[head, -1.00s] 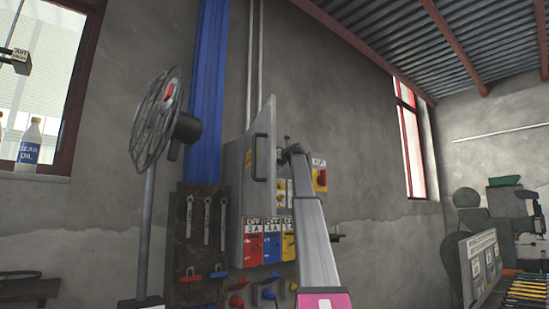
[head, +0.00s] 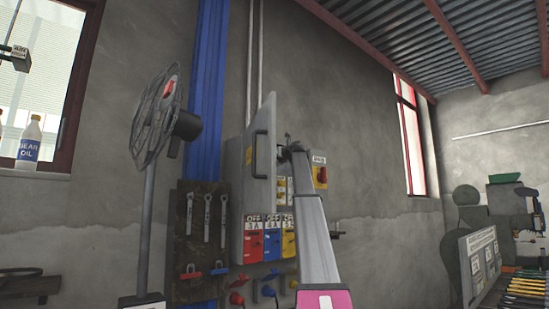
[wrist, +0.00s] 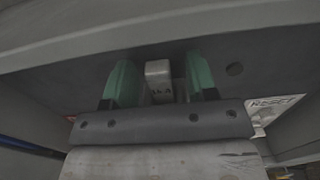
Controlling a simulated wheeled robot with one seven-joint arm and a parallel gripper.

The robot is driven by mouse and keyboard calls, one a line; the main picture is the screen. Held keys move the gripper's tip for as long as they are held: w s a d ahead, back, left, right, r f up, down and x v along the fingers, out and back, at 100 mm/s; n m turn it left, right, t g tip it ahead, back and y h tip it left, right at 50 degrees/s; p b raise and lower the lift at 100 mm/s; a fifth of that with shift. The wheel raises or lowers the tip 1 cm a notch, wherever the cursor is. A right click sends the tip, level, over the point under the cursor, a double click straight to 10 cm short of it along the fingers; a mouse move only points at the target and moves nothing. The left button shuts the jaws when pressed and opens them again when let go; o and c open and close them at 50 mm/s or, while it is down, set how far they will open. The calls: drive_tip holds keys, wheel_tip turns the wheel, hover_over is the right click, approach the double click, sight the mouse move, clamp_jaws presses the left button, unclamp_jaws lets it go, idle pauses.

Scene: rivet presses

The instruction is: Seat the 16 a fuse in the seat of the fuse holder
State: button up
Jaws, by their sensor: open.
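In the head view, my arm reaches up to the open grey cabinet (head: 262,150). My gripper's fingers and the fuse are not clear there.
The cabinet door stands open left of my arm. Red, blue and yellow switches (head: 271,246) sit below it. A tool board with spanners (head: 205,225) and a fan (head: 160,115) stand to the left. A red-and-yellow switch (head: 320,176) is on the wall to the right.

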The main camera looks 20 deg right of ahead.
drive_tip(key=v, duration=1)
drive_tip(key=shift+s, duration=0.25)
drive_tip(key=shift+d, duration=0.1)
